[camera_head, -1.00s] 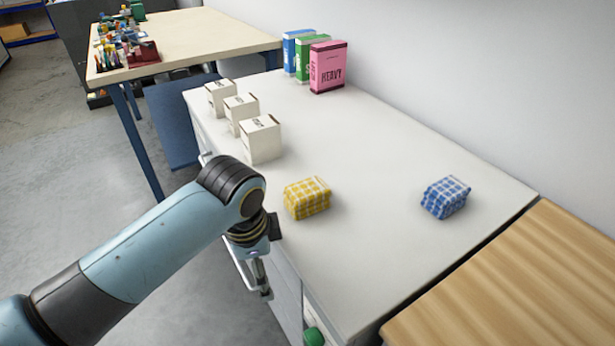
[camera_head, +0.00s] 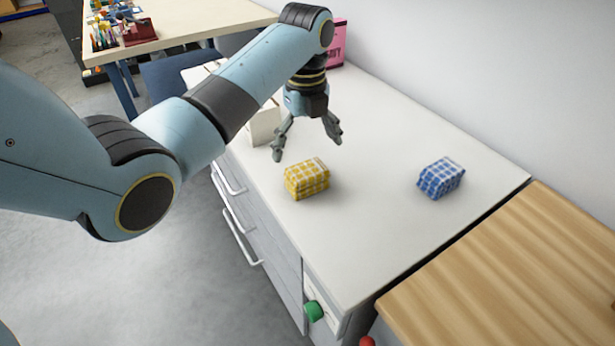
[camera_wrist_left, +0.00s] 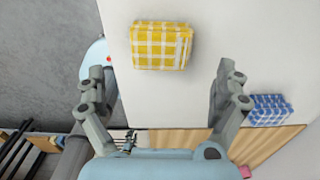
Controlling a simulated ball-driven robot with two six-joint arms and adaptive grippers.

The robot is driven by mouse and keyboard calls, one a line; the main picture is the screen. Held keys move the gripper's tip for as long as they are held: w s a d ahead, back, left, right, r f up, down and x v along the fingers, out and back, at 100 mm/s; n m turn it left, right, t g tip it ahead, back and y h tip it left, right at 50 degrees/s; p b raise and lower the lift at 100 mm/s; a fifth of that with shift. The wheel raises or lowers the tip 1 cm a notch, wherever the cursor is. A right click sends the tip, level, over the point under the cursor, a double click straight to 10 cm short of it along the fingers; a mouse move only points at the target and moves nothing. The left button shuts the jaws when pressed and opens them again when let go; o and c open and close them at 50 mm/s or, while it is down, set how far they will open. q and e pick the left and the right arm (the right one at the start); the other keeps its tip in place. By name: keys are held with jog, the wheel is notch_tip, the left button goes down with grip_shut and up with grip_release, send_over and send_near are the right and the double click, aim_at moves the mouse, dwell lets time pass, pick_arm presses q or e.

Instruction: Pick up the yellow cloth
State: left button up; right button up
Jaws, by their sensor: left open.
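The yellow checked cloth (camera_head: 307,179) is a folded block on the white counter, near its left edge. It also shows in the left wrist view (camera_wrist_left: 162,46), beyond the fingertips and between their lines. My left gripper (camera_head: 308,148) is open and empty, pointing down above the counter, just behind the yellow cloth in the head view. Its spread fingers also show in the left wrist view (camera_wrist_left: 166,88). They look apart from the cloth. My right gripper is in neither view.
A blue checked cloth (camera_head: 440,178) lies to the right on the white counter (camera_head: 390,240). A white box (camera_head: 264,126) and a pink box (camera_head: 338,45) are partly hidden behind my left arm. A wooden top (camera_head: 500,280) adjoins at the right. Drawer handles (camera_head: 240,238) line the counter's front.

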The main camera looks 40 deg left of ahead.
aim_at(307, 169)
pick_arm(q)
notch_tip(307, 169, down, 8)
jog(key=shift+d+f, duration=0.1)
jog(key=shift+d, duration=0.05)
jog(key=c, duration=1)
